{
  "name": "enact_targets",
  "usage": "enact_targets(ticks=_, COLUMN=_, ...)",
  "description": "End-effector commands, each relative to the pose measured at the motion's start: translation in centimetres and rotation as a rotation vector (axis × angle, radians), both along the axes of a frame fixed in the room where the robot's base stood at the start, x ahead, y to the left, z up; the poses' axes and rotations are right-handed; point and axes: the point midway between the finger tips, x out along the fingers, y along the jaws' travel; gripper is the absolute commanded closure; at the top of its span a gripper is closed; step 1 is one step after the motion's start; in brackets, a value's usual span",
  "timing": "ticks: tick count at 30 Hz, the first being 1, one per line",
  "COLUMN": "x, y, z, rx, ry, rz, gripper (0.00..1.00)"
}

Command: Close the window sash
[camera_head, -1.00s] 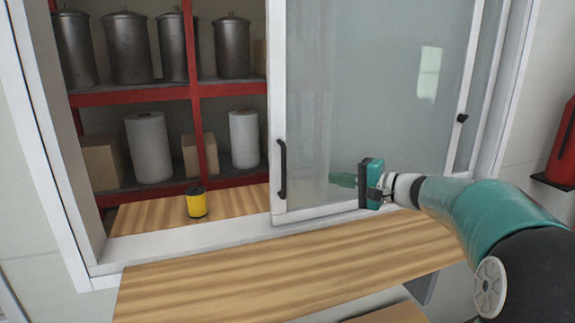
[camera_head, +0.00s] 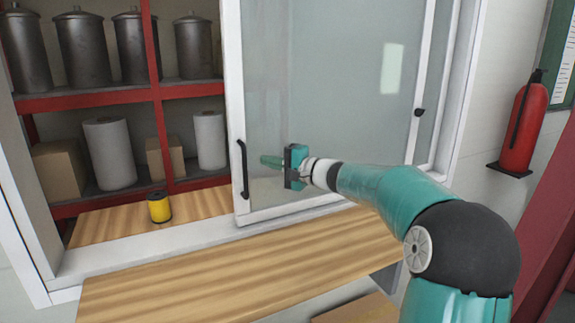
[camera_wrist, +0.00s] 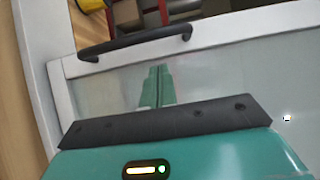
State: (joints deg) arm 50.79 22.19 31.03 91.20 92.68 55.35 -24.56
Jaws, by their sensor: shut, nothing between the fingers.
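The window sash (camera_head: 335,95) is a white-framed glass pane standing over the right part of the window opening. The left part of the opening is uncovered. A black bar handle (camera_head: 243,169) is on the sash's left stile, and it also shows across the upper part of the wrist view (camera_wrist: 135,43). My gripper (camera_head: 270,161) is shut and empty, in front of the glass just right of the handle and apart from it. In the wrist view my gripper's fingers (camera_wrist: 157,86) point toward the handle. Whether the fingertips touch the glass I cannot tell.
A yellow and black spool (camera_head: 159,208) stands on the wooden sill in the open part. Red shelves (camera_head: 92,101) behind hold metal canisters, paper rolls and boxes. A wooden counter (camera_head: 235,265) runs below the window. A red fire extinguisher (camera_head: 522,125) hangs at right.

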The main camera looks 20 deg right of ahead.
Motion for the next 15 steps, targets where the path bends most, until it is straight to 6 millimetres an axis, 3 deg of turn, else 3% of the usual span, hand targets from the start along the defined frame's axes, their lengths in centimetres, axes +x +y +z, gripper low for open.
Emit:
enact_targets(ticks=6, x=0.3, y=2.6, z=0.1, rx=-0.002, ry=-0.001, rz=0.003, gripper=1.00)
enact_targets(ticks=15, x=0.3, y=2.9, z=0.1, rx=-0.002, ry=-0.001, rz=0.003, gripper=1.00)
